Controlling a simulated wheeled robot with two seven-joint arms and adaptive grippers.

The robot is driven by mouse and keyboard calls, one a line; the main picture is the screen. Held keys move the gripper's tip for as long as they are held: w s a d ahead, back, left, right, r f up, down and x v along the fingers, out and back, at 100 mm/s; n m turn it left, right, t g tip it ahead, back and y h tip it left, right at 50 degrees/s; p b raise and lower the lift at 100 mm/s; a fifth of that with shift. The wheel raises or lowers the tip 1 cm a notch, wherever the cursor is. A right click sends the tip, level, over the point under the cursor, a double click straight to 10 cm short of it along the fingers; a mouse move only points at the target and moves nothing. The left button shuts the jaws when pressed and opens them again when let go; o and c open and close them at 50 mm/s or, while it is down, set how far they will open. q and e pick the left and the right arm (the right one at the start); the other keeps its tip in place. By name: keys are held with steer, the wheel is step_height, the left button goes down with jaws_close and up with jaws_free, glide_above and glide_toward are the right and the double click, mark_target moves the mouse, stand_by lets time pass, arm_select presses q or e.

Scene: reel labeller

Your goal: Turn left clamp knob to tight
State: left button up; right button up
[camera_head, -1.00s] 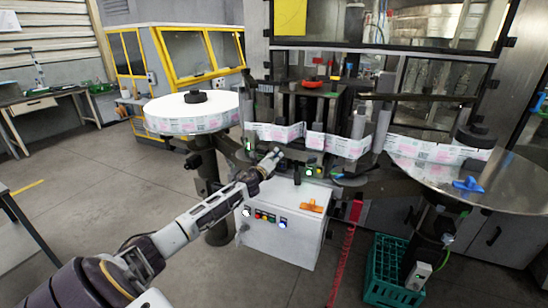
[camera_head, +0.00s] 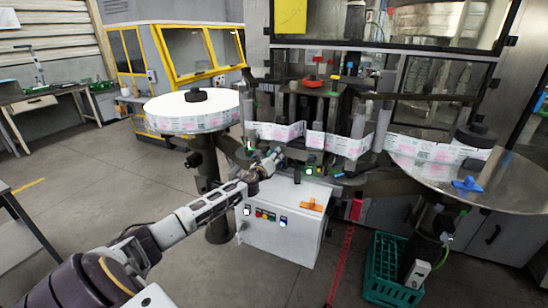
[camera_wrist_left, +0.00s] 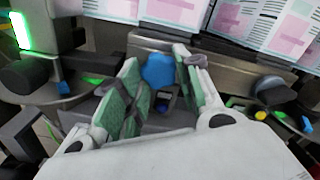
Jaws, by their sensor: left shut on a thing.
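The left clamp knob, blue, shows in the left wrist view (camera_wrist_left: 158,70) between the fingertips. My left gripper (camera_wrist_left: 160,78) is shut on it, with green pads on either side. In the head view my left gripper (camera_head: 273,159) reaches to the front of the labeller, below the label web, and its fingers hide the knob there. The knob's exact angle cannot be told. My right gripper is not in view.
A white label reel (camera_head: 193,110) stands on the left and a shiny round plate (camera_head: 500,185) with a blue knob (camera_head: 467,185) on the right.

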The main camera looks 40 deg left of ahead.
arm_select(q)
steer(key=o, duration=0.7)
steer(key=shift+f, duration=0.1)
steer(key=shift+o, duration=0.2)
steer(key=shift+s, duration=0.1)
steer(key=shift+s, duration=0.1)
steer(key=v, duration=1.1)
steer(key=shift+s+d, duration=0.2)
steer(key=shift+s, duration=0.05)
stand_by(0.4)
stand_by(0.7)
